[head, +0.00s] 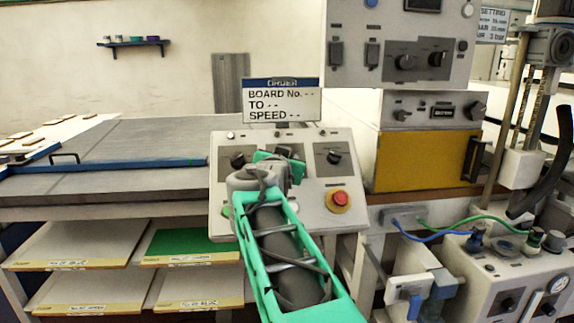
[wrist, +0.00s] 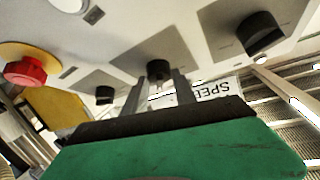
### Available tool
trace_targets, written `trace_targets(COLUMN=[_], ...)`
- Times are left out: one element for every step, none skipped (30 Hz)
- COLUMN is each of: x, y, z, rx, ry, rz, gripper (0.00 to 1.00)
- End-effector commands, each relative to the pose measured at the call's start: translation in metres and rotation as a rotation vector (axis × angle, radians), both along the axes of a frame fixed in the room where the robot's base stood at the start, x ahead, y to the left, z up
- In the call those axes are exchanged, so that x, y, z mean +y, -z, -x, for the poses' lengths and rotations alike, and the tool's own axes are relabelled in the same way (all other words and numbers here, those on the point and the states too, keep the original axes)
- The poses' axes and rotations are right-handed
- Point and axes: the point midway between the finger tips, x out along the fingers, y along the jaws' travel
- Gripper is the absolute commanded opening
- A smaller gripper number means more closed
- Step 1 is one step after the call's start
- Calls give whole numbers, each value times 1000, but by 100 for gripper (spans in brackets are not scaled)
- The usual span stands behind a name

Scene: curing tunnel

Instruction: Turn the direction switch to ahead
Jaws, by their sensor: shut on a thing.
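A sloped grey control panel (head: 345,140) carries three black rotary switches: left (head: 238,159), middle (head: 284,150) and right (head: 333,157). Their labels are too small to read, so I cannot tell from them which is the direction switch. My gripper (wrist: 158,82) is shut on the middle switch (wrist: 158,69), one finger on each side of it. The green gripper body partly hides this switch in the head view. In the wrist view the other two switches stand apart from the fingers, at left (wrist: 105,94) and right (wrist: 262,34).
A red stop button (head: 338,200) on a yellow plate sits low on the panel's right. A green button (head: 227,211) is at its lower left. An order sign (head: 281,100) with dashes stands behind the panel. A conveyor table (head: 120,150) is at left, a yellow box (head: 425,160) at right.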

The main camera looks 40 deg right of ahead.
Motion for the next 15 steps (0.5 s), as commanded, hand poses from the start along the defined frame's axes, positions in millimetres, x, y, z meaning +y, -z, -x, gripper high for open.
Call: trace_targets(x=[2, 2, 2, 2, 2, 2, 2, 2, 2, 2, 2, 2, 1, 1, 1], y=[2, 2, 2, 1, 1, 1, 1, 1, 0, 0, 0, 0, 0, 0, 0], z=[-3, -3, -3, -3, -3, -3, -3, -3, -3, -3, -3, -3, -3, -3, -3], rx=[-11, -19, -29, -35, -43, -51, -57, -62, -68, -72, -76, -80, -83, -85, -88], ry=[19, 34, 51, 66, 78, 92, 103, 112, 124, 130, 137, 145, 150, 155, 158], rz=[-21, -32, -48, -58, -69, -80, -89, -96, -105, -111, -116, -122, -127, -129, -133], gripper=[0, 0, 0, 0, 0, 0, 0, 0, 0, 0, 0, 0, 0, 0, 0])
